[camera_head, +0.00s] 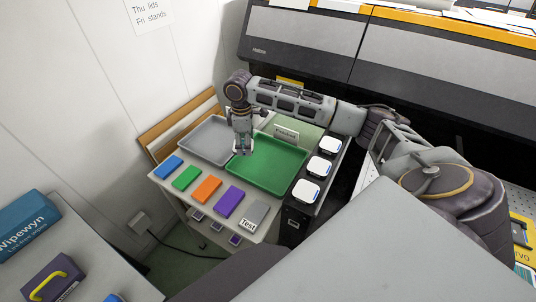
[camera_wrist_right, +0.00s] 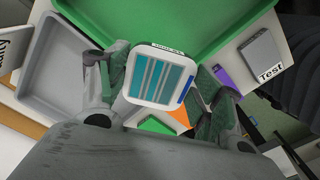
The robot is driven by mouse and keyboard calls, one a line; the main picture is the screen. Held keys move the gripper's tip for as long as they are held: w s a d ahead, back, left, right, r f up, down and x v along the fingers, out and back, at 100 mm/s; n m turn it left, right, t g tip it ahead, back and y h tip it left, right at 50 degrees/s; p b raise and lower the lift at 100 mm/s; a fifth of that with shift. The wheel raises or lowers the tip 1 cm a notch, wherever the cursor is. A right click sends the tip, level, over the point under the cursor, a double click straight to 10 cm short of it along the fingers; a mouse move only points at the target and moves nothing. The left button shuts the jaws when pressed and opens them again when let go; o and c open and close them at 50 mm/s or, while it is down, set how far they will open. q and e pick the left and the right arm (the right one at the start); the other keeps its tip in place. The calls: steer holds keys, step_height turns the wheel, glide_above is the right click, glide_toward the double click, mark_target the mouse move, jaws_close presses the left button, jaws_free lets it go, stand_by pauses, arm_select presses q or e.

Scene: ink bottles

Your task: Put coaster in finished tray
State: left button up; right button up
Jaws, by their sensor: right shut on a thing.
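In the head view my right gripper (camera_head: 243,148) points down over the left edge of the green tray (camera_head: 280,182), and the held piece is hardly visible. In the wrist view the green tray (camera_wrist_right: 215,30) lies just past the piece. The tray looks empty. A sign (camera_head: 286,133) behind it is too small to read. My left gripper is not in view.
A grey tray (camera_head: 200,130) stands left of the green one. Blue (camera_head: 168,167), green (camera_head: 186,178), orange (camera_head: 206,190) and purple (camera_head: 230,202) blocks and a grey "Test" block (camera_head: 256,212) line the front edge. White-topped items (camera_head: 306,191) stand on the right.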

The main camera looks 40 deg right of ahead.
steer(key=n, duration=0.2)
steer(key=d+n, duration=0.1)
steer(key=n, duration=0.2)
steer(key=shift+w+d+f, duration=0.1)
steer(key=shift+f, duration=0.05)
steer(key=n, duration=0.5)
steer(key=shift+d+f+n, duration=0.15)
steer(key=shift+d+n, duration=0.1)
steer(key=shift+n, duration=0.05)
steer(key=n, duration=0.5)
steer(key=shift+d+b, duration=0.1)
steer(key=shift+b, duration=0.2)
steer(key=n, duration=0.5)
steer(key=shift+w+f+n, duration=0.1)
steer(key=shift+n, duration=0.2)
steer(key=shift+f, duration=0.1)
glide_above(251, 164)
steer(key=shift+f, duration=2.45)
steer(key=shift+f, duration=0.1)
steer(key=shift+f, duration=2.4)
